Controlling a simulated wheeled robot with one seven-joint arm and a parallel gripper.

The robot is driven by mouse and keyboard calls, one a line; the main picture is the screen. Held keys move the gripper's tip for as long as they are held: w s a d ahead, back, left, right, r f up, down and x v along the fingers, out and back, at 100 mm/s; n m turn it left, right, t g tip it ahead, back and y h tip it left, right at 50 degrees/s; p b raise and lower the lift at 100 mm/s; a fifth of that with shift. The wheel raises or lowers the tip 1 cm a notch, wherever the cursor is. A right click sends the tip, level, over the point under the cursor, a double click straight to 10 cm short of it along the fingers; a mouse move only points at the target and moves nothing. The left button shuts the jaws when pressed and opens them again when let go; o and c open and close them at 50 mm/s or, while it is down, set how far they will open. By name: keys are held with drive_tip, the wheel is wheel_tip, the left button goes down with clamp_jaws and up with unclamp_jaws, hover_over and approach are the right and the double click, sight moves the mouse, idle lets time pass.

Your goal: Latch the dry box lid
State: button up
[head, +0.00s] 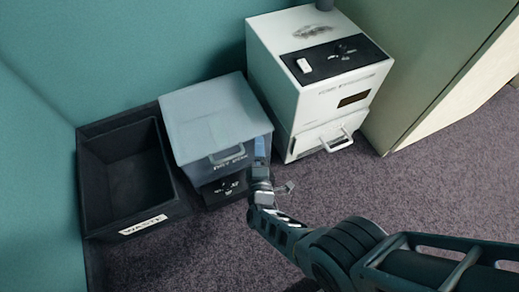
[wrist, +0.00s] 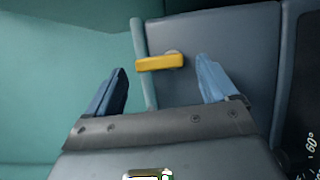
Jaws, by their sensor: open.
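The dry box (head: 243,169) is a pale grey-blue box with its name on the front. Its lid (head: 205,112) lies flat on top, with a handle (head: 228,156) at the front edge. My gripper (head: 260,148) is at the box's front right corner, blue fingers upward. In the wrist view, a yellow latch bar (wrist: 160,62) on a round pivot sits on a grey-blue panel. My open gripper (wrist: 161,78) has a finger to either side of the bar in the picture, with nothing held. Contact cannot be told. The latch is not visible in the head view.
A black waste bin (head: 97,190) stands left of the dry box. A white machine (head: 272,70) with a front handle stands close on the right. A dark panel with dial markings (wrist: 306,130) shows at the wrist view's right edge. Carpet (head: 400,195) in front is clear.

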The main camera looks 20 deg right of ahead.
drive_tip(key=p+v, duration=0.2)
drive_tip(key=v, duration=0.5)
drive_tip(key=shift+s, duration=0.2)
